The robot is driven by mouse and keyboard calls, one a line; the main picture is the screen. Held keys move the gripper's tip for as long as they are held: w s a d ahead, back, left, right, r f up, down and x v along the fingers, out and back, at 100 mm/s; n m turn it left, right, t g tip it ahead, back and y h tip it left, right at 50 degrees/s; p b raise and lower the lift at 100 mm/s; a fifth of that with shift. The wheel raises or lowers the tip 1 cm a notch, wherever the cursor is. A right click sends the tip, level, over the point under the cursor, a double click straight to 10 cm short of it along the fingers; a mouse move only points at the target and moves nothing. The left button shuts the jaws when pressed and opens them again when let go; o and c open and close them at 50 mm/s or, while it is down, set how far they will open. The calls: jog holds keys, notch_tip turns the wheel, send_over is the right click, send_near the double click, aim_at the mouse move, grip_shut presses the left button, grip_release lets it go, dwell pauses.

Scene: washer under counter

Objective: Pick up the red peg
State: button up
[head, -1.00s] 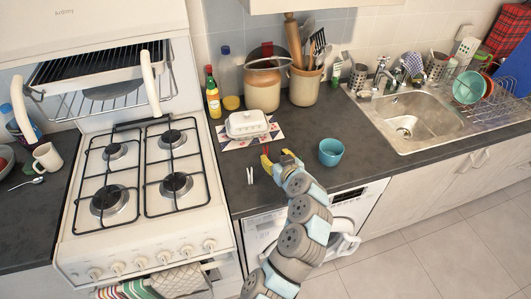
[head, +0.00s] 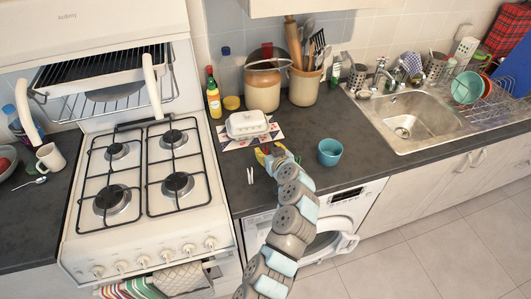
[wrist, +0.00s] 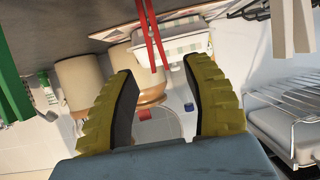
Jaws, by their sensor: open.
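The red peg (wrist: 154,38) shows in the wrist view as two thin red legs, in line with the gap between my fingertips. It appears ahead of the tips, and I cannot tell how far. My gripper (head: 268,154) has yellow fingers and is low over the dark counter, between the white peg and the blue bowl. In the wrist view my gripper (wrist: 160,75) is open, with nothing held between its fingers.
A white peg (head: 250,176) stands left of my gripper. A white butter dish (head: 247,124) is behind it on a patterned mat (head: 233,143). A blue bowl (head: 330,152) stands to the right. The stove (head: 228,205) borders the counter on the left.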

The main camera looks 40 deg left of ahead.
jog(key=shift+x, duration=1.3)
jog(key=c, duration=0.8)
